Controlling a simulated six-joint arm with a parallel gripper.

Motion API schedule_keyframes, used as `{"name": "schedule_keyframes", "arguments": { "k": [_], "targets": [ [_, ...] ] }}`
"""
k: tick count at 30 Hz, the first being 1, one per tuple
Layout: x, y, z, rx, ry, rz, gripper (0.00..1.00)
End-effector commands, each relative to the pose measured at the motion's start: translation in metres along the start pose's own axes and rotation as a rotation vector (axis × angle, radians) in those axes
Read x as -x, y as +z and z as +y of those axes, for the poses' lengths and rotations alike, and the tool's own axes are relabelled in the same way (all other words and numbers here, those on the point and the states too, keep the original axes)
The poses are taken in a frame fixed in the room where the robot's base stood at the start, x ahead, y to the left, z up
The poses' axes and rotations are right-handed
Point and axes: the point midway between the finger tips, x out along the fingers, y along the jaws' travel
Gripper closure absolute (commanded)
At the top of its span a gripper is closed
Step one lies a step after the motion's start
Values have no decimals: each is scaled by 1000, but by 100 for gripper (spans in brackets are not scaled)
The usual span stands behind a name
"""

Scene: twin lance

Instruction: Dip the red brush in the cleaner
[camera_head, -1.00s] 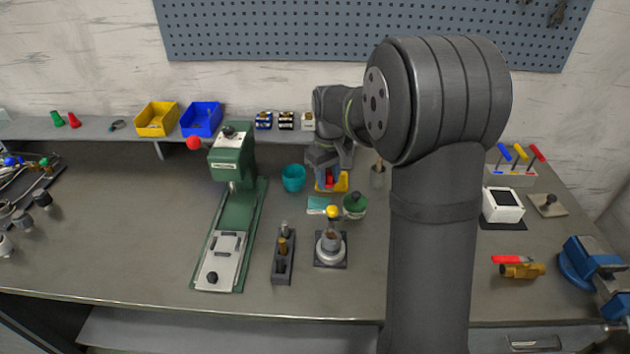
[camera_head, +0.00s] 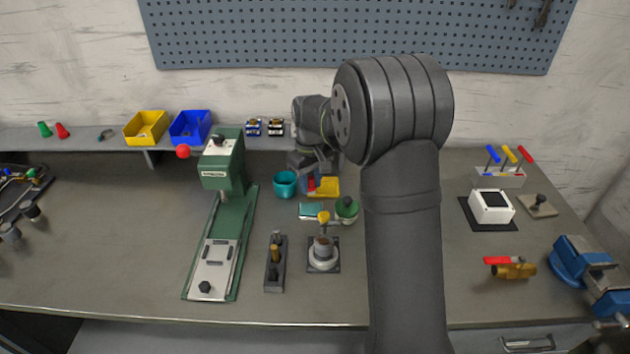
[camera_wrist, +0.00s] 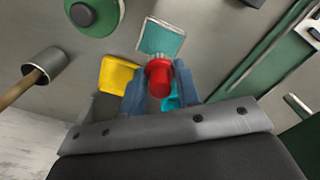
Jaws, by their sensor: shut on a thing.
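My gripper (camera_wrist: 160,88) has blue fingers and is shut on a red brush (camera_wrist: 160,78), seen nearly end-on in the wrist view. The brush also shows as a small red spot in the head view (camera_head: 311,184); its lower end is hidden. A teal cup (camera_head: 285,184) stands just left of my gripper, and part of it shows behind the fingers in the wrist view (camera_wrist: 171,103). A yellow block or holder (camera_head: 326,187) lies right beside my gripper. No label shows which container holds the cleaner.
A teal pad (camera_head: 311,211) and a green round container (camera_head: 347,209) lie in front of my gripper. A green press (camera_head: 224,170) stands to the left. A grey cup with a wooden-handled tool (camera_wrist: 42,65) is at left in the wrist view.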

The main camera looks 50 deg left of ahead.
Motion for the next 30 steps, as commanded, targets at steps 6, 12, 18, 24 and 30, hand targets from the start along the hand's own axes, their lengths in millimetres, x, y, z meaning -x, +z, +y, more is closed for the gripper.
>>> {"name": "schedule_keyframes", "arguments": {
  "k": [6, 12, 18, 24, 30],
  "targets": [
    [-23, 1, 0, 0, -1, -2, 89],
    [-42, 1, 0, 0, -1, -3, 89],
    [-52, 1, 0, 0, -1, -1, 89],
    [-54, 1, 0, 0, 0, 0, 89],
    [-53, 1, 0, 0, 0, 0, 89]
  ]
}}
